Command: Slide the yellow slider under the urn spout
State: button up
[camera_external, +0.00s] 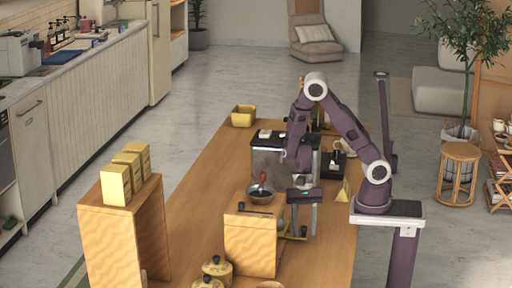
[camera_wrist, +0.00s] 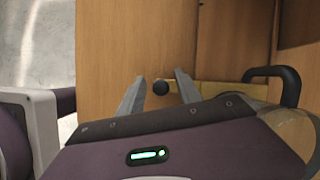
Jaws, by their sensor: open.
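In the wrist view a yellow bar (camera_wrist: 212,90), which looks like the slider, runs along a wooden face. A round black knob (camera_wrist: 160,88) is at its left end. My gripper (camera_wrist: 158,90) is open, with the knob between its two grey fingers in the picture; I cannot tell whether they touch it. In the external view my gripper (camera_external: 300,219) points down beside a wooden box (camera_external: 250,247), with a bit of yellow (camera_external: 302,233) behind its fingers. The urn appears to be the metal-sided, black-topped body (camera_external: 268,163) behind the box. Its spout is not clear.
A metal bowl (camera_external: 260,197) is at the wooden box's back edge. A black handle (camera_wrist: 287,84) is close to my gripper's right. Yellow boxes (camera_external: 117,185) stand on a wooden stand at left. Yellow-lidded pots (camera_external: 217,268) stand in front. The table's left side (camera_external: 200,200) is clear.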

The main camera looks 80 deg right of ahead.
jog(key=shift+c, duration=0.4)
grip_shut()
jog(key=shift+r, duration=0.1)
dwell(0.8)
